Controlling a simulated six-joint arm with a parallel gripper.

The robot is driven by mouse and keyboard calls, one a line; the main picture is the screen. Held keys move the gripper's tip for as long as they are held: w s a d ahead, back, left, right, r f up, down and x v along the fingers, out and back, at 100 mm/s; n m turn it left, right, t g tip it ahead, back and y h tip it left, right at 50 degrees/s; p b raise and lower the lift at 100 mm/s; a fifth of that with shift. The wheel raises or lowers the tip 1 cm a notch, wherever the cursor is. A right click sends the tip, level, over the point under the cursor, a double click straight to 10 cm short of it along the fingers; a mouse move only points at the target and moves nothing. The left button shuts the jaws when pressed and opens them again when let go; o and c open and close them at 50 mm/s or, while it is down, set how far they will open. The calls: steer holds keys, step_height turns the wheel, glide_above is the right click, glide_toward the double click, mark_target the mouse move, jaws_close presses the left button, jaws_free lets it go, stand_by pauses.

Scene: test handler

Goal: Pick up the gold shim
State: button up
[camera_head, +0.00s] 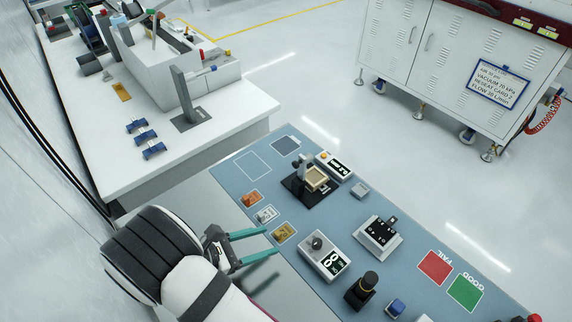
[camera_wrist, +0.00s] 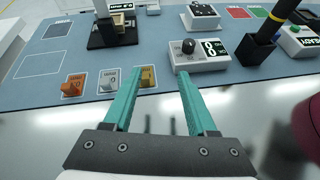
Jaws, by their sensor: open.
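The gold shim (camera_head: 284,232) lies on its outlined card on the blue mat, the rightmost of three in a row. In the wrist view the gold shim (camera_wrist: 148,76) is just beyond the left fingertip, whose tip overlaps the card's lower edge. My gripper (camera_head: 273,241) is open and empty, its two teal fingers reaching toward the mat's near edge. In the wrist view my gripper (camera_wrist: 163,76) has a wide gap between its fingers. The fingers do not appear to touch the shim; their exact height above it is hard to tell.
A silver shim (camera_head: 267,213) and an orange shim (camera_head: 250,198) lie in line beside the gold one. A white box with a knob and display (camera_head: 324,256) stands close to the right. A black fixture (camera_head: 311,187) stands behind. Bare grey tabletop lies in front of the mat.

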mark_target(276, 235)
steer(key=a+f+n+t, duration=0.1)
steer(key=a+f+n, duration=0.1)
steer(key=shift+a+f+n+t+y, duration=0.3)
steer(key=shift+f+t, duration=0.1)
steer(key=x, duration=0.7)
steer(key=shift+a+f, duration=0.1)
steer(key=shift+f, duration=0.2)
jaws_close()
